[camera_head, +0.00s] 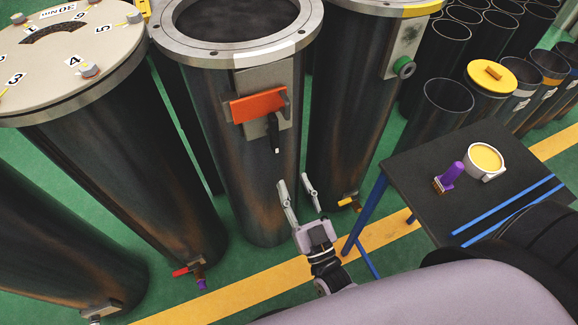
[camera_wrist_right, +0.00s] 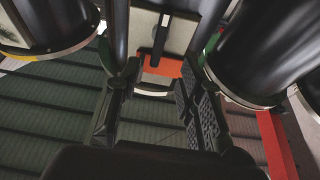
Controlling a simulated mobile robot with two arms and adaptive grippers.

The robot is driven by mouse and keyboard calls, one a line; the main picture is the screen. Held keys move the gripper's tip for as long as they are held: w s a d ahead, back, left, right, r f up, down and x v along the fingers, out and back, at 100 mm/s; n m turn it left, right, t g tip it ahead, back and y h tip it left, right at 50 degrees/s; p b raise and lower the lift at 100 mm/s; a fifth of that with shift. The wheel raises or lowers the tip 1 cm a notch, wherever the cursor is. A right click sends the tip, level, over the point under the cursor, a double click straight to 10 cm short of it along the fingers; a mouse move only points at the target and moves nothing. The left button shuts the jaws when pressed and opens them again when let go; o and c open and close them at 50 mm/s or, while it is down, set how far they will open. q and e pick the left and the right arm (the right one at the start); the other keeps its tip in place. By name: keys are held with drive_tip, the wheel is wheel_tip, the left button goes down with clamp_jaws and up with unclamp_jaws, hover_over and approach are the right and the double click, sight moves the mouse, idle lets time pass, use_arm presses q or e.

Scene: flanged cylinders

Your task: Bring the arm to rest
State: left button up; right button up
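My right gripper (camera_head: 294,180) is open and empty. Its two fingers point up the picture, in front of the middle flanged cylinder (camera_head: 232,165) and below the orange-red handle (camera_head: 258,107) on that cylinder's plate. It looks apart from both. In the right wrist view, the two fingers of my right gripper (camera_wrist_right: 150,85) stand apart with nothing held between them. The orange-red piece (camera_wrist_right: 162,67) shows beyond them there. A pale lilac link of my own arm fills the lower right of the head view. My left gripper is not in view.
A lidded, numbered cylinder (camera_head: 125,150) stands left, another flanged cylinder (camera_head: 350,90) right. A dark table (camera_head: 440,205) with blue legs holds a purple-handled brush (camera_head: 449,178) and a cup of yellow stuff (camera_head: 485,160). Several open tubes stand behind. Green floor (camera_head: 215,262) shows between.

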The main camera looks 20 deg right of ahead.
drive_tip(key=s+f+n+g+y, duration=0.1)
drive_tip(key=s+f+g, duration=0.15)
drive_tip(key=f, duration=0.75)
drive_tip(key=s+f+n+g, duration=0.15)
drive_tip(key=f+g, duration=0.25)
drive_tip(key=f, duration=0.6)
drive_tip(key=s+f+g+y, duration=0.15)
drive_tip(key=f+g, duration=0.25)
drive_tip(key=f, duration=0.6)
drive_tip(key=s+d+f+g+h, duration=0.1)
drive_tip(key=s+d+f+g, duration=0.1)
drive_tip(key=s+f, duration=0.4)
drive_tip(key=s+d+f+g+h, duration=0.1)
drive_tip(key=s+d+f+g, duration=0.2)
drive_tip(key=s, duration=0.8)
drive_tip(key=s+d+f+g+h, duration=0.1)
drive_tip(key=s+d+f+g, duration=0.2)
drive_tip(key=s+f+g, duration=0.3)
drive_tip(key=s+f, duration=0.3)
drive_tip(key=shift+d+f, duration=0.15)
drive_tip(key=shift+f, duration=0.05)
drive_tip(key=shift+s, duration=0.1)
